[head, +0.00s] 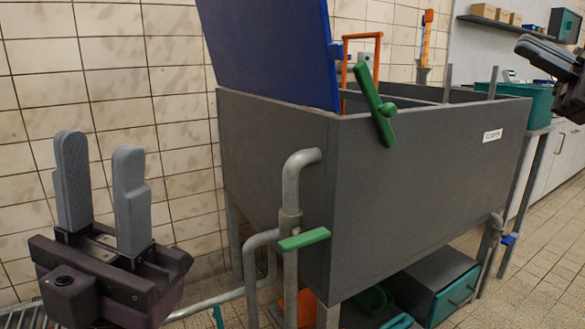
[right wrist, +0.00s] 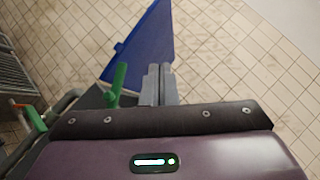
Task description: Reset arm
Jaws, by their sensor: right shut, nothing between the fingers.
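My left gripper (head: 99,148) stands upright at the lower left of the head view. Its two grey fingers are apart with nothing between them. It is in front of the tiled wall, left of the grey tank. My right gripper (head: 522,44) shows at the right edge of the head view, above the right end of the tank. In the right wrist view its fingers (right wrist: 159,84) are together and hold nothing. Most of both arms is out of view.
The large grey tank (head: 415,180) fills the middle. A blue panel (head: 270,45) rises from its left end. A green lever (head: 374,105) sits on its rim, and a green-handled pipe (head: 291,205) runs down its front. A teal bin (head: 525,104) stands behind right. Tiled floor is clear at lower right.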

